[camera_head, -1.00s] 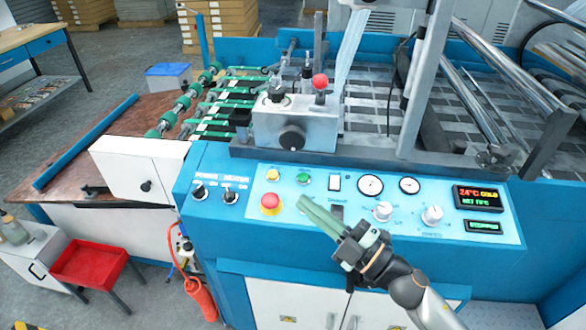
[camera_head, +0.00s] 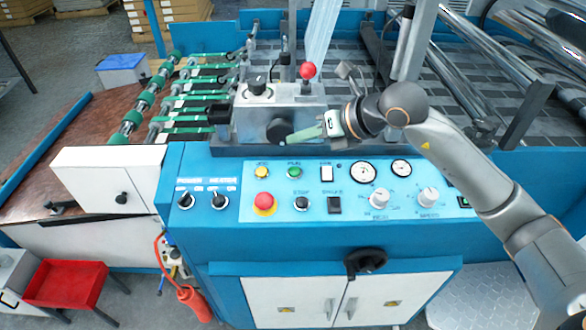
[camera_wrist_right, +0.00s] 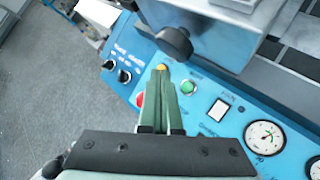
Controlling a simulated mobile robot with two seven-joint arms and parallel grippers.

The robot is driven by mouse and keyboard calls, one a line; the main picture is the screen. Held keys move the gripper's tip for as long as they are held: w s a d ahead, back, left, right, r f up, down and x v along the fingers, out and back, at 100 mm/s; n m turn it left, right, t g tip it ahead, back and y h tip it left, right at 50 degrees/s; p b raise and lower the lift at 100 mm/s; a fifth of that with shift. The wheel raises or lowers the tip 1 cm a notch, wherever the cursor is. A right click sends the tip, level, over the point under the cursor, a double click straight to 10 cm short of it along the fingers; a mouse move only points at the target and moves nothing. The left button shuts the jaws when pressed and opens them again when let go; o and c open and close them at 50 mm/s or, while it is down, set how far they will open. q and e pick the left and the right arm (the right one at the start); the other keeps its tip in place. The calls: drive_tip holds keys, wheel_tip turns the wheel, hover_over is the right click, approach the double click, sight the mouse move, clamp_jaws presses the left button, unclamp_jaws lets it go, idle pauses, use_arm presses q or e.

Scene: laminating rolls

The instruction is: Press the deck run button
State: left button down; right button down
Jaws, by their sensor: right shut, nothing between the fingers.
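The control panel (camera_head: 330,205) is light blue with several buttons, switches and gauges. The green button (camera_head: 294,173), with a label above it that looks like "RUN", sits between a yellow button (camera_head: 262,172) and a white rocker switch. In the right wrist view the green button (camera_wrist_right: 188,87) is just right of the fingers. My right gripper (camera_head: 287,140) has green fingers that are shut and empty. In the head view its tips are above the green button, in front of the grey block; they look apart from the panel. My left gripper is not in view.
A red emergency button (camera_head: 264,201) is below the yellow one. The grey block (camera_head: 250,105) carries a black knob (camera_head: 279,131) close to my fingertips. Gauges (camera_head: 362,172) and dials lie to the right. My forearm covers most of the display.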

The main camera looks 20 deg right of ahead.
sight(294, 172)
drive_tip(key=shift+f, duration=0.15)
drive_tip(key=f+b, duration=0.2)
drive_tip(key=w+f+b, duration=0.1)
drive_tip(key=f+b, duration=0.1)
drive_tip(key=f, duration=0.1)
drive_tip(key=w+f+b, duration=0.1)
drive_tip(key=f+b, duration=0.1)
drive_tip(key=f, duration=0.1)
drive_tip(key=shift+d+f, duration=0.2)
drive_tip(key=shift+s, duration=0.1)
idle(1.5)
drive_tip(key=shift+f+b, duration=0.4)
drive_tip(key=shift+b, duration=0.1)
